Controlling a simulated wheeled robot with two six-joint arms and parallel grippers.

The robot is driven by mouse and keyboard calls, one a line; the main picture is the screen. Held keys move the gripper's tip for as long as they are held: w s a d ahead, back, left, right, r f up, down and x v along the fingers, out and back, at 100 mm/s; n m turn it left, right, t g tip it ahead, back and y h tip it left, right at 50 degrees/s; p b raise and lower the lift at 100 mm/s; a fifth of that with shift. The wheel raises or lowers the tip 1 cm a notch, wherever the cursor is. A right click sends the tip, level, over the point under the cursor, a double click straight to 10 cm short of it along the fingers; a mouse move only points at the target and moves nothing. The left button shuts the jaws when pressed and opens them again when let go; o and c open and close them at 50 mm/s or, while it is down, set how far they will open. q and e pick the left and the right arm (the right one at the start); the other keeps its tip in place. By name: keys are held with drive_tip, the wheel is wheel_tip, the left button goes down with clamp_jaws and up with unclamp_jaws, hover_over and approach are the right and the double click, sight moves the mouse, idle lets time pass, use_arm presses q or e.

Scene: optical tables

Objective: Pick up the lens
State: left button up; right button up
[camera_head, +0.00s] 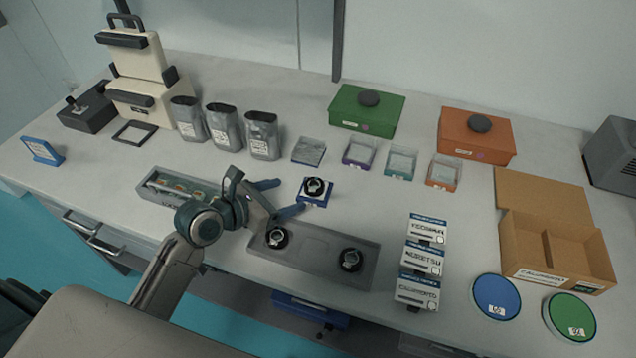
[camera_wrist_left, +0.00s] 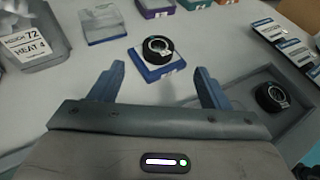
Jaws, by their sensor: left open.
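A black ring-shaped lens (camera_head: 314,186) sits on a small blue and white box (camera_head: 312,201) near the middle of the table. My left gripper (camera_head: 284,198) is open and empty, just left of this lens with its blue fingers pointing toward it. In the left wrist view the lens (camera_wrist_left: 158,48) lies ahead of and between the two spread fingers (camera_wrist_left: 160,72), apart from them. Two similar black lenses, one at left (camera_head: 276,238) and one at right (camera_head: 350,260), sit in a long grey tray (camera_head: 314,256). My right gripper is not in view.
A grey tray with small items (camera_head: 150,194) lies left of my arm. Grey canisters (camera_head: 262,136) and clear-topped boxes (camera_head: 359,153) stand behind. White labelled boxes (camera_head: 422,258), a cardboard box (camera_head: 556,262), and blue (camera_head: 497,296) and green (camera_head: 570,316) discs are at right.

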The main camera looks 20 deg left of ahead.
sight(312, 186)
use_arm(q)
drive_tip(key=p+x, duration=0.1)
drive_tip(key=x, duration=0.7)
drive_tip(key=shift+w+d+f, duration=0.1)
drive_tip(key=shift+w+f, duration=0.05)
drive_tip(key=shift+w, duration=0.25)
drive_tip(key=shift+s, duration=0.1)
drive_tip(key=shift+c, duration=1.3)
drive_tip(key=c, duration=0.8)
